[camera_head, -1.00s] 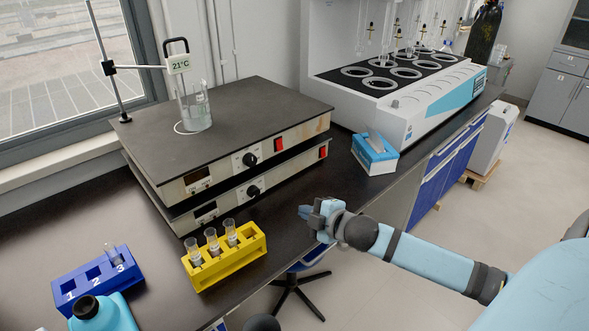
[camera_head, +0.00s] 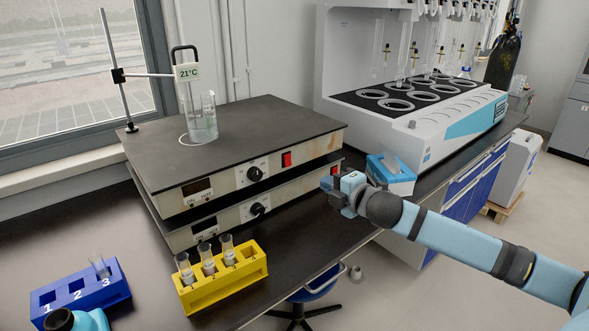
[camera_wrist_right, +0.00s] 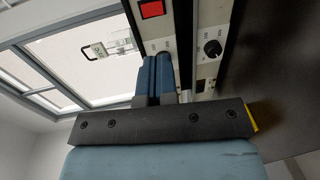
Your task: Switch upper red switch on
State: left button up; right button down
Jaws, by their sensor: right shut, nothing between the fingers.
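Two flat hotplate units are stacked on the bench. The upper red switch (camera_head: 286,159) is on the front panel of the upper unit (camera_head: 225,178), right of its black knob. A red switch (camera_wrist_right: 151,8) also shows at the top of the right wrist view, beyond my fingers. My right gripper (camera_head: 329,183) is shut and empty, in front of the stack's right end, to the right of the upper switch and apart from it. Its closed blue fingers (camera_wrist_right: 155,70) point toward the panels in the wrist view. The lower red switch (camera_head: 334,170) shows just above my fingertips.
A glass beaker (camera_head: 201,118) stands on the upper plate, beside a thermometer stand. A yellow tube rack (camera_head: 222,287) and a blue numbered rack (camera_head: 82,294) stand in front. A blue-and-white box (camera_head: 391,176) sits just behind my right gripper.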

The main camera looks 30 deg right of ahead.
aim_at(289, 165)
pick_arm(q)
jog(key=shift+d+f+b, duration=0.2)
jog(key=shift+b, duration=0.5)
pick_arm(e)
jog(key=w, duration=0.4)
jog(key=w+f, duration=0.1)
jog(key=w, duration=0.3)
jog(key=w+a, duration=0.1)
jog(key=w, duration=0.4)
jog(key=shift+w+f, duration=0.1)
jog(key=shift+f, duration=0.25)
